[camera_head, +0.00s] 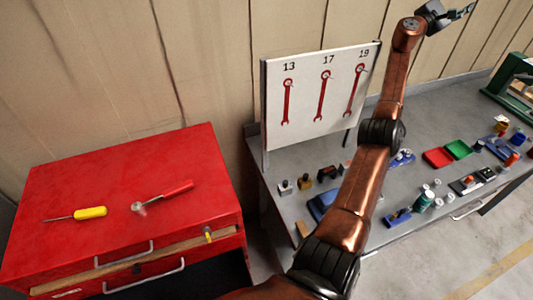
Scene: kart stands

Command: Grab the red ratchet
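The red ratchet (176,188) lies on top of the red tool cabinet (75,168). Its red handle points to the upper right, and its silver head is at the lower left. One of my arms rises from the bottom middle to the upper right; I take it as my left. Its gripper (461,12) is at the top right edge of the head view, far from the ratchet. It is too small to tell whether its fingers are open or shut. My other gripper is out of view.
A yellow-handled screwdriver (90,212) lies left of the ratchet. A grey workbench (405,221) at right holds small parts, a red tray (437,157) and a green tray (458,149). A white wrench board (305,140) stands at its left end, behind my arm.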

